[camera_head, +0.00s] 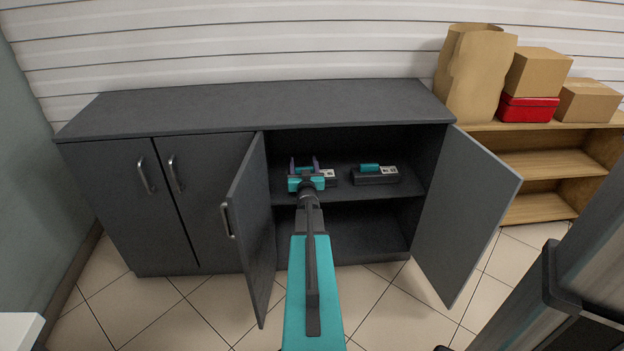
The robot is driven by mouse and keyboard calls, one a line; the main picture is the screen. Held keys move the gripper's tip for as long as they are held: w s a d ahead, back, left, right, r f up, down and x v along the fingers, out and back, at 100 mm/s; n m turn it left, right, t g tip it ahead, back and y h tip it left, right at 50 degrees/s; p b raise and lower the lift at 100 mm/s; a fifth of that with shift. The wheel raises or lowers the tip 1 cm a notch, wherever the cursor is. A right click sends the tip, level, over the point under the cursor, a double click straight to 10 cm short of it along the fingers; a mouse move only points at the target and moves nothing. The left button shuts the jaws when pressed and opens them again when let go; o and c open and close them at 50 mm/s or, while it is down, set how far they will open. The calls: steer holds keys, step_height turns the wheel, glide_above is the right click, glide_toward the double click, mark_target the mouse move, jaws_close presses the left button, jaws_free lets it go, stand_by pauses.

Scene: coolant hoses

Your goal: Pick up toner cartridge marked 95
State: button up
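Two dark toner cartridges are on the upper shelf inside the open cabinet. The right cartridge (374,180) has a teal top piece and a white label with dark marks, too small to read. The left cartridge (329,183) is mostly hidden behind my gripper, with part of a white label and its right end showing. My gripper (304,163) is at the shelf in front of or over the left cartridge, its two purple fingers apart. A teal part shows between the fingers; I cannot tell whether they touch it. I cannot tell which cartridge is marked 95.
The dark cabinet (250,103) has its left open door (250,230) close to my arm and its right open door (467,215) swung outward. The lower compartment looks empty. A wooden shelf (540,163) at right bears a paper bag (474,75), boxes and a red case (527,108).

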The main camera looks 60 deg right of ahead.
steer(key=c, duration=0.7)
steer(key=shift+c, duration=0.3)
steer(key=shift+r, duration=0.15)
steer(key=shift+r, duration=0.45)
steer(key=s+a+r+p, duration=0.4)
steer(key=s+a+p, duration=0.2)
steer(key=s+a, duration=0.5)
steer(key=shift+a, duration=0.15)
steer(key=shift+s, duration=0.1)
